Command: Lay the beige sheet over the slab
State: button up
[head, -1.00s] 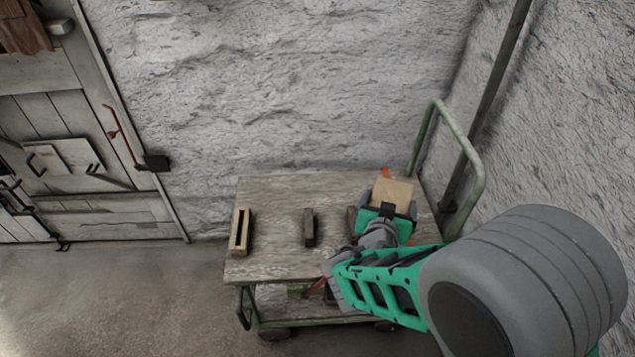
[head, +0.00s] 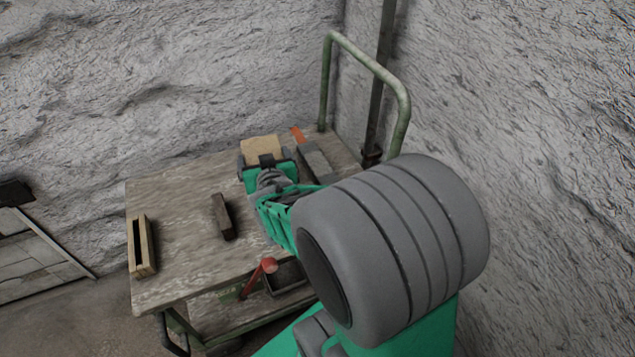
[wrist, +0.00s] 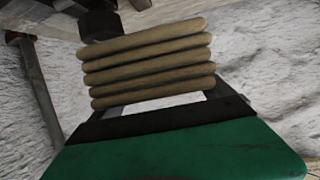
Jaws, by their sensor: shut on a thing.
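The beige sheet (head: 261,146) is a folded pad. My gripper (head: 265,160) is shut on its near edge and holds it at the back of the cart top. In the wrist view the sheet (wrist: 148,62) shows as several thick stacked folds beyond the dark jaw edge of my gripper (wrist: 165,115). A flat grey piece (head: 316,160), likely the slab, lies on the cart to the right of my gripper, with its near end hidden by my arm. I cannot tell how high the sheet is above the cart top.
The wooden cart top (head: 180,265) also bears a dark block (head: 222,216), a slotted wooden box (head: 142,246) at the left and an orange piece (head: 298,135). A green rail (head: 403,110) rises at the right. A dark tray (head: 285,278) sits below. Rough walls stand behind and right.

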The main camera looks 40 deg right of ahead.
jog(key=shift+n+t+y, duration=0.3)
jog(key=shift+n+y, duration=0.1)
jog(key=s+d+b, duration=0.1)
jog(key=d+b, duration=0.1)
jog(key=s+d+b, duration=0.1)
jog(key=d+b, duration=0.1)
jog(key=s+d+b, duration=0.1)
jog(key=d+b, duration=0.1)
jog(key=shift+s+d+f+b, duration=0.1)
jog(key=shift+s+d+b, duration=0.2)
jog(key=shift+d+b, duration=0.05)
jog(key=s+d+r+b, duration=0.2)
jog(key=s+b, duration=0.1)
jog(key=y+b, duration=0.1)
jog(key=b, duration=0.3)
send_over(319, 164)
jog(key=shift+n, duration=0.4)
jog(key=f, duration=0.9)
jog(key=shift+s+a, duration=0.1)
jog(key=shift+a, duration=0.2)
jog(key=shift+d+f, duration=0.2)
jog(key=shift+f, duration=0.1)
jog(key=f, duration=0.1)
jog(key=f+b, duration=0.1)
jog(key=f, duration=0.1)
jog(key=shift+w+d+f, duration=0.15)
jog(key=shift+w, duration=0.05)
jog(key=o, duration=1.6)
jog(key=shift+c, duration=0.2)
